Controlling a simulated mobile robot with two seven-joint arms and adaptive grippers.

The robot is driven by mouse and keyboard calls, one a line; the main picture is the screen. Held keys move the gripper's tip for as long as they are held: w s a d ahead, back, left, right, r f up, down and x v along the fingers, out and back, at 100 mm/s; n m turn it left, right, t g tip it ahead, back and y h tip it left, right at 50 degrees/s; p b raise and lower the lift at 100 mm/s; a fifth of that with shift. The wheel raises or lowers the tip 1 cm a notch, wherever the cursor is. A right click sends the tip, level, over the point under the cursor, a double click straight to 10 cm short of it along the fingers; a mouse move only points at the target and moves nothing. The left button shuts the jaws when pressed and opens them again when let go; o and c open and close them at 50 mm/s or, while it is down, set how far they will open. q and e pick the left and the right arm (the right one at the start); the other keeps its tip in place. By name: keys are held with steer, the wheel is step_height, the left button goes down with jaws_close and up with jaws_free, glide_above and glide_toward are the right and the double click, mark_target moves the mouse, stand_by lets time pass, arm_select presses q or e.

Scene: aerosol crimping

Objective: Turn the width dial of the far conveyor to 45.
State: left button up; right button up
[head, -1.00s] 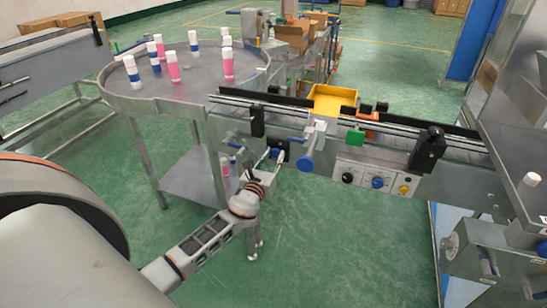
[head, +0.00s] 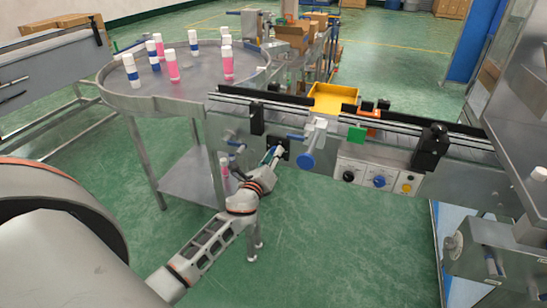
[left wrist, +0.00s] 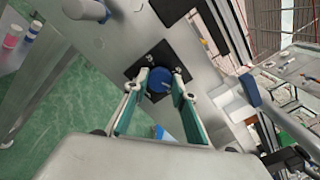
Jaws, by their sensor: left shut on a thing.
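The conveyor (head: 455,150) has a blue dial on a black square plate (head: 283,143) on its side panel. The blue dial (left wrist: 160,80) shows clearly in the left wrist view, between the two green-padded fingers of my left gripper (left wrist: 160,82). My left gripper (head: 273,156) is shut on this dial, one finger on each side. In the head view the gripper mostly hides the dial. My right gripper is not in view.
A blue round handle (head: 306,161) sticks out just right of my gripper. Further right is a panel with a black, a blue and a yellow knob (head: 378,181). A round table (head: 190,100) with several pink and blue cans stands left. A yellow tray (head: 333,97) lies behind the rails.

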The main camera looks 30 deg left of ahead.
arm_select(q)
steer(key=shift+n, duration=4.2)
steer(key=o, duration=1.1)
steer(key=v, duration=1.2)
steer(key=shift+a, duration=0.1)
